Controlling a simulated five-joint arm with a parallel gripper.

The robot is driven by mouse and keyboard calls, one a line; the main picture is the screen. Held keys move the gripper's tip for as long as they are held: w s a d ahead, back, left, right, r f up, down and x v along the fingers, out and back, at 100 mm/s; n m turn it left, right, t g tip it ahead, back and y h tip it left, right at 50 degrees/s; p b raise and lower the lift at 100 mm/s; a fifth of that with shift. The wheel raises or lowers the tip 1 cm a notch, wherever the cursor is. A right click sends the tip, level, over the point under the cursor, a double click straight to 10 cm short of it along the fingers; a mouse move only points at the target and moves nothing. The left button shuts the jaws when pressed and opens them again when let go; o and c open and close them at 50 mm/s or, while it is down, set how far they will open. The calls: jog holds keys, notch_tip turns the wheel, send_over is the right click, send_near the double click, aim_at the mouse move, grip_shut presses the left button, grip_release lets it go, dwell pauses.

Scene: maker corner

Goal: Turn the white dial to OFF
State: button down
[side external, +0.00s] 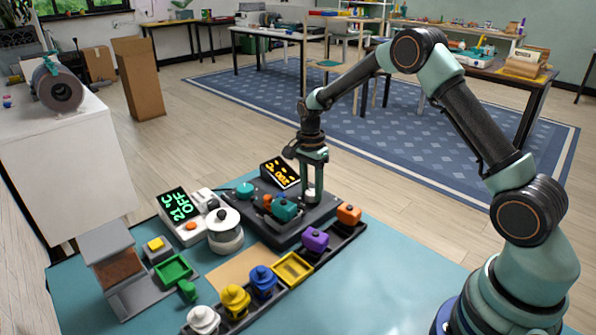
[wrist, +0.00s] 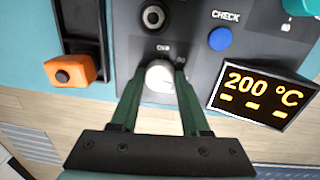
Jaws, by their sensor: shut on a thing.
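The white dial (wrist: 160,77) sits on a dark grey panel (wrist: 190,45). In the side view it shows as a small white piece (side external: 311,195) below my gripper (side external: 313,180). In the wrist view my gripper (wrist: 164,72) has its two green fingers on either side of the dial, shut on it. A small label above the dial is too small to read, and the dial's pointer mark is hidden or too faint to tell. The panel's display (wrist: 258,95) reads 200 °C in orange. It also shows in the side view (side external: 280,173).
A blue CHECK button (wrist: 221,39) and a dark round socket (wrist: 152,17) are on the panel. A white unit (side external: 186,213) shows 21 °C OFF. A tray (side external: 270,293) of coloured pieces lies in front, with an orange block (side external: 349,214). The right of the teal mat is clear.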

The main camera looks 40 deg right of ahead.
jog(key=n, duration=1)
jog(key=shift+a, duration=0.15)
jog(key=n, duration=0.5)
jog(key=shift+a+t, duration=0.1)
jog(key=shift+t, duration=0.2)
jog(key=n, duration=0.4)
jog(key=shift+n, duration=0.4)
jog(key=shift+s, duration=0.1)
jog(key=shift+c, duration=1.9)
grip_release()
